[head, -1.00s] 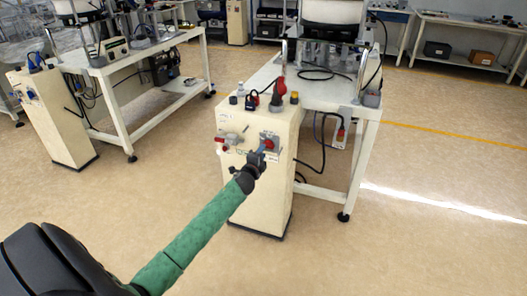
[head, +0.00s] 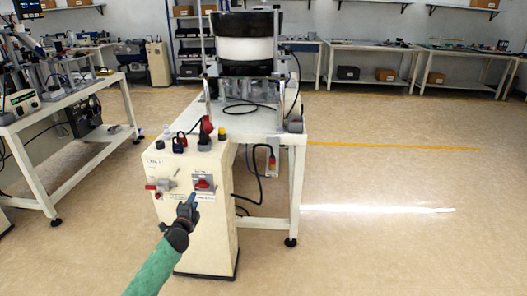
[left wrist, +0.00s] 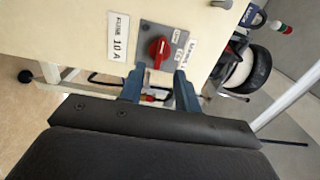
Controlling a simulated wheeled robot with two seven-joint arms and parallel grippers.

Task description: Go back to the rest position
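My left gripper (head: 187,205) is in front of the cream control cabinet (head: 190,245), just below and left of the red rotary switch (head: 203,183) on its grey plate. In the left wrist view the two blue fingers (left wrist: 158,92) are spread apart with nothing between them. The red switch knob (left wrist: 158,50) shows beyond the fingertips, and the fingers look clear of it. My right gripper is in neither view.
A bowl feeder (head: 246,55) stands on a white table (head: 262,122) behind the cabinet. A red and grey valve (head: 160,186) sits left of the switch. Another bench (head: 75,108) stands at the left. Open floor (head: 390,230) lies at the right.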

